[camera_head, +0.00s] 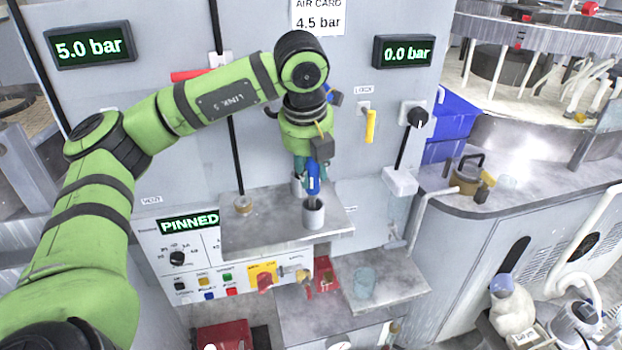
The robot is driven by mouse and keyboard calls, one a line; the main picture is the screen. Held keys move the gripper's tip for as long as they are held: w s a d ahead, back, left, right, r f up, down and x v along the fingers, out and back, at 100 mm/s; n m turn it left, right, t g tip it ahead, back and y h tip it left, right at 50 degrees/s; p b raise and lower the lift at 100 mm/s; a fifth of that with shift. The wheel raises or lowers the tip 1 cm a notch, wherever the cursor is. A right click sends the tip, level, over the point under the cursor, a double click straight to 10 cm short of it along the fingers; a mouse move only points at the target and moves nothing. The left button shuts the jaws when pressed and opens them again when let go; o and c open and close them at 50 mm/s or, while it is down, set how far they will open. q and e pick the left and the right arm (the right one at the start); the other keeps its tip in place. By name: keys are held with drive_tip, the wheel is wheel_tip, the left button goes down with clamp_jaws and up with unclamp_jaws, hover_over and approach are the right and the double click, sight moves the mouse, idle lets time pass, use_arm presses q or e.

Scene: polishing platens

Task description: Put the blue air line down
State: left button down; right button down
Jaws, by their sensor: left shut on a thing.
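My left gripper (311,162) points down in front of the grey panel, shut on the blue air line's end (313,182). The blue end hangs upright over a grey cylindrical holder (313,216) on a small metal shelf (262,238). Its tip is at the holder's mouth; I cannot tell whether it is inside. A second grey holder (297,184) stands just behind, partly hidden by the gripper. My right gripper is not in view.
A brass-coloured fitting (243,205) with a black rod stands left on the shelf. A yellow lever (370,126) and a black knob (417,117) are to the right. Displays read 5.0 bar (90,46) and 0.0 bar (404,52). A lower shelf (395,280) holds a glass-like cup (364,283).

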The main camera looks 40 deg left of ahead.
sight(310, 174)
use_arm(q)
wheel_tip(310, 174, down, 3)
drive_tip(key=shift+f+p, duration=0.2)
drive_tip(key=shift+p, duration=0.5)
drive_tip(key=shift+f+b, duration=0.35)
drive_tip(key=c, duration=1)
unclamp_jaws()
drive_tip(key=shift+r, duration=0.1)
drive_tip(key=shift+r+p, duration=0.25)
drive_tip(key=shift+p, duration=0.1)
drive_tip(key=shift+r+b, duration=0.3)
drive_tip(key=shift+b+v, duration=1)
drive_tip(key=shift+v, duration=4.65)
